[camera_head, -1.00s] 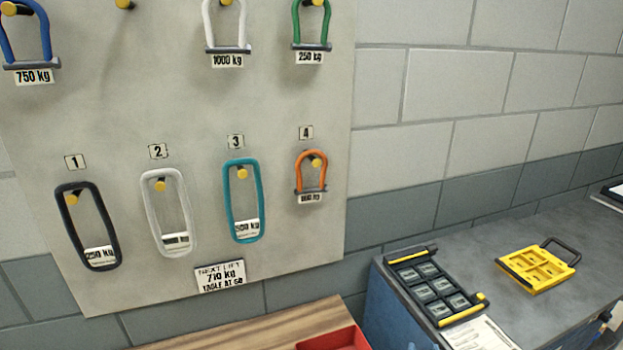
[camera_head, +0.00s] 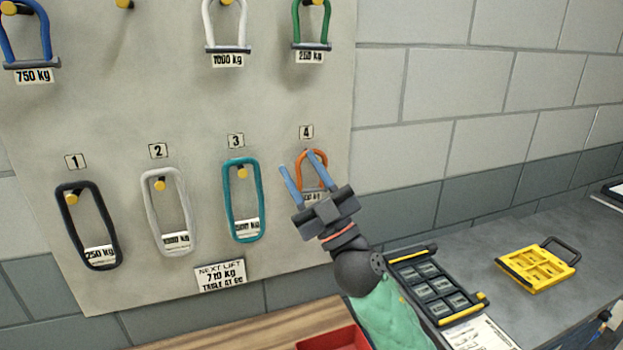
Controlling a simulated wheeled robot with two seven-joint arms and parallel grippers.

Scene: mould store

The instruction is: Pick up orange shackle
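The orange shackle (camera_head: 322,167) hangs on a peg under the number 4 tag, at the right side of the pale board. Its lower part and its weight label are partly hidden by my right gripper. My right gripper (camera_head: 297,173) is in front of the shackle and reaches up from below right. Its two blue fingers are spread apart, with nothing seen held between them. One finger overlaps the shackle's arch in the picture, and the other is to its left. I cannot tell whether they touch it. My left gripper is not in view.
A teal sling (camera_head: 229,200) hangs close left of the gripper, with a white sling (camera_head: 147,207) and a black sling (camera_head: 64,220) further left. A green shackle (camera_head: 297,22) hangs above. Below are a wooden surface (camera_head: 240,331) with a red tray (camera_head: 331,341) and a grey bench (camera_head: 500,245).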

